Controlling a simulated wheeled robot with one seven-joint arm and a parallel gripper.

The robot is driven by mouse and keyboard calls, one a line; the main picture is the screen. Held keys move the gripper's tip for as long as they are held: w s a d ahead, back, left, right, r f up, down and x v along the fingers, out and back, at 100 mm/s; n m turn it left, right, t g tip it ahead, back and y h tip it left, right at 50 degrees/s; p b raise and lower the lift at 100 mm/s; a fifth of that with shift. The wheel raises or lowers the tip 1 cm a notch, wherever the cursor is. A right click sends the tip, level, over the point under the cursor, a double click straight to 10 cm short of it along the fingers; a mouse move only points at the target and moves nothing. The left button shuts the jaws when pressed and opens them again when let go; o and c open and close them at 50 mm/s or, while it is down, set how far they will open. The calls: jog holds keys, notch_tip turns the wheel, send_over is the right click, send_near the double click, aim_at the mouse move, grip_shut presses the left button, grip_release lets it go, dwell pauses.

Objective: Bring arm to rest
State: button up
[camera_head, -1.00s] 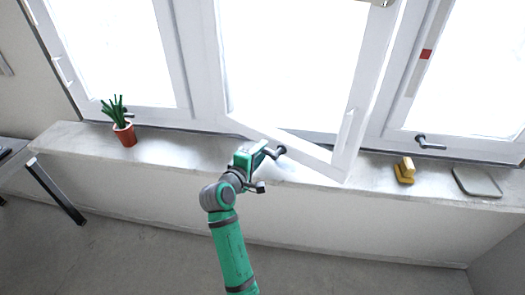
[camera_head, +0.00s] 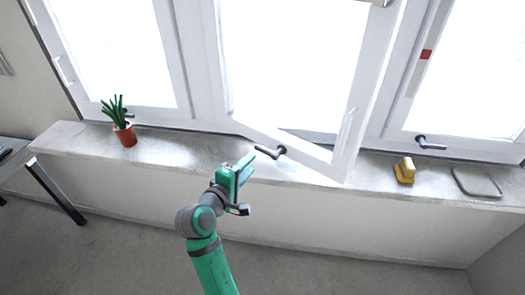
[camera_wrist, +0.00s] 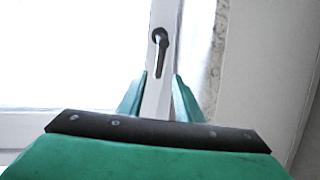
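My gripper (camera_head: 249,162) is over the window sill, at the end of my green arm. In the wrist view its two green fingers (camera_wrist: 160,92) stand apart with nothing held between them. The middle window sash (camera_head: 345,135) is swung open into the room over the sill. Its dark handle (camera_head: 272,152) is just right of my gripper in the head view, apart from the fingers. The handle (camera_wrist: 159,50) also shows ahead of the fingers in the wrist view, on the white frame.
On the sill (camera_head: 190,150) stand a potted plant (camera_head: 124,134) at left, a yellow object (camera_head: 404,171) and a grey flat item (camera_head: 477,182) at right. A table with a dark leg (camera_head: 56,192) is at far left. The floor in front looks clear.

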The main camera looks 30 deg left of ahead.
jog(key=s+d+f+m+g+y, duration=0.1)
jog(key=s+d+f+m, duration=0.2)
jog(key=s+d+f, duration=0.65)
jog(key=s+d+f+m+g+y, duration=0.1)
jog(key=s+d+f+m, duration=0.3)
jog(key=d+f, duration=0.55)
jog(key=s+d+r+m+h, duration=0.1)
jog(key=s+d+m, duration=0.4)
jog(key=s, duration=0.7)
jog(key=s+d+r+m+t+h, duration=0.1)
jog(key=s+d+m, duration=0.5)
jog(key=s+d, duration=0.3)
jog(key=s, duration=0.3)
jog(key=shift+r+t+h, duration=0.2)
jog(key=shift+t+h, duration=0.1)
jog(key=shift+h, duration=0.1)
